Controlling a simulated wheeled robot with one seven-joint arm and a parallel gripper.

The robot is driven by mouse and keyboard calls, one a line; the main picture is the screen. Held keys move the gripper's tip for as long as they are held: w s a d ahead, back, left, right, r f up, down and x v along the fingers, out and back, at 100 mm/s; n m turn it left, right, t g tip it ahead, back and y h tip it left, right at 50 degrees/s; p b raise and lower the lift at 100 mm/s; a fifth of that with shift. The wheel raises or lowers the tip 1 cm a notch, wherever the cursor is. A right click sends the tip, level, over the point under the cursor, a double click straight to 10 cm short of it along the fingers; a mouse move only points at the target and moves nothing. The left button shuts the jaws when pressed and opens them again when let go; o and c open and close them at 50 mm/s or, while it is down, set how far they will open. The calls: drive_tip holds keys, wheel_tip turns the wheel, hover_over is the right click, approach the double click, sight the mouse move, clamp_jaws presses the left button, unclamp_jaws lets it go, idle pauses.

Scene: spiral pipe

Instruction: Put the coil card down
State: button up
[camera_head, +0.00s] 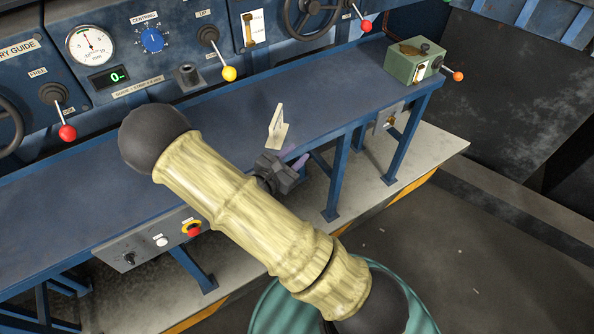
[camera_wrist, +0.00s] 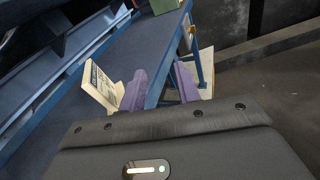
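The coil card is a small cream card (camera_head: 277,120) with a foot, upright on the blue bench near its front edge in the head view. My gripper (camera_head: 292,160) is just in front of and below it at the bench edge, partly hidden by my arm. In the wrist view the card (camera_wrist: 99,86) shows printed lines and stands left of my two purple fingers (camera_wrist: 159,88). The fingers are spread with nothing visible between them. The left finger overlaps part of the card's foot; I cannot tell whether they touch.
The blue bench (camera_head: 345,90) is mostly clear. A green box (camera_head: 413,62) with an orange-knobbed lever sits at its right end. Behind are panels with a gauge (camera_head: 90,45), a red-knobbed lever (camera_head: 67,132) and a yellow-knobbed lever (camera_head: 229,73). A red button (camera_head: 193,230) is on the bench front.

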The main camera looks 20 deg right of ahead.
drive_tip(key=s+d+r+m+g+y, duration=0.1)
drive_tip(key=s+d+m+g+y, duration=0.1)
drive_tip(key=s+m+g, duration=0.45)
drive_tip(key=s+d+r+m+g+y, duration=0.1)
drive_tip(key=s+d+m+g+y, duration=0.2)
drive_tip(key=s+m+g, duration=0.3)
drive_tip(key=s+a+r+m+t+y, duration=0.1)
drive_tip(key=a+r+m+t+y, duration=0.4)
drive_tip(key=m, duration=0.5)
wheel_tip(320, 180, up, 3)
drive_tip(key=a+y, duration=0.2)
drive_tip(key=y, duration=0.1)
drive_tip(key=shift+s+m+y, duration=0.3)
drive_tip(key=shift+s+m, duration=0.05)
drive_tip(key=shift+w+t, duration=0.1)
drive_tip(key=shift+t, duration=0.15)
